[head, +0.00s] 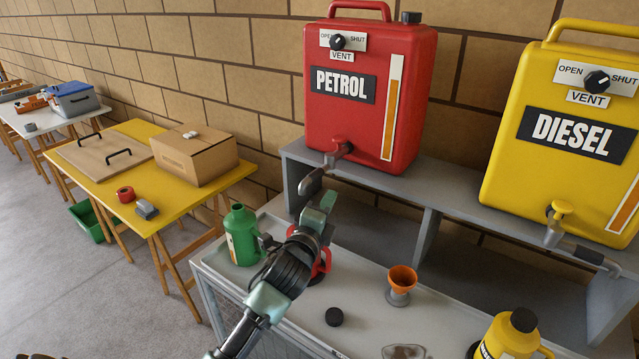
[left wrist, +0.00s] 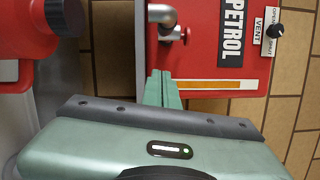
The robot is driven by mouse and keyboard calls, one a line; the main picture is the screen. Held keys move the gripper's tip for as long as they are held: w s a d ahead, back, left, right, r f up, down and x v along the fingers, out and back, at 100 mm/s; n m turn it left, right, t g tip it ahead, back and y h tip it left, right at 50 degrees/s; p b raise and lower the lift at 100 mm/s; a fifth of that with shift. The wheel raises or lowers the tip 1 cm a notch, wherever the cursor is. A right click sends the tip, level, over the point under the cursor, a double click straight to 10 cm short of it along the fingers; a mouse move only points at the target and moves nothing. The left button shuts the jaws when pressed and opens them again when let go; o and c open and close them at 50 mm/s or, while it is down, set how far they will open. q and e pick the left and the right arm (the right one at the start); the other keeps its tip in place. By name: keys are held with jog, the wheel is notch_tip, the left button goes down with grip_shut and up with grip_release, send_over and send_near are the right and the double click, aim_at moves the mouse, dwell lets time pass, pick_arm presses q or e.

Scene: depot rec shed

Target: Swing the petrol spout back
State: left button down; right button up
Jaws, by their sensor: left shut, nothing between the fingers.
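The red PETROL tank (head: 360,110) stands on a grey shelf. Its grey spout (head: 314,181) hangs from the tap at the tank's lower front and points down to the left. In the left wrist view the spout (left wrist: 160,13) shows at the top, with a small red part beside it. My left gripper (head: 326,207) is shut and empty, just below and to the right of the spout's end. In the left wrist view its closed green fingers (left wrist: 163,90) point towards the tank, apart from the spout in the picture. Whether they touch it in depth I cannot tell. My right gripper is not in view.
A green container (head: 241,236), a red container (head: 323,262) partly behind my gripper, an orange funnel (head: 402,280), a black cap (head: 334,317) and a yellow bottle (head: 508,340) stand on the bench. The yellow DIESEL tank (head: 570,120) is at the right.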

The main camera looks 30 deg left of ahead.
aim_at(316, 178)
pick_arm(q)
jog(key=w+a, duration=0.1)
jog(key=w+a+p, duration=0.1)
jog(key=a, duration=0.1)
jog(key=w+a+p, duration=0.1)
jog(key=shift+w+a+r, duration=0.2)
jog(key=shift+r, duration=0.15)
jog(key=shift+a+m+h, duration=0.2)
jog(key=shift+m+h, duration=0.1)
jog(key=shift+h, duration=0.1)
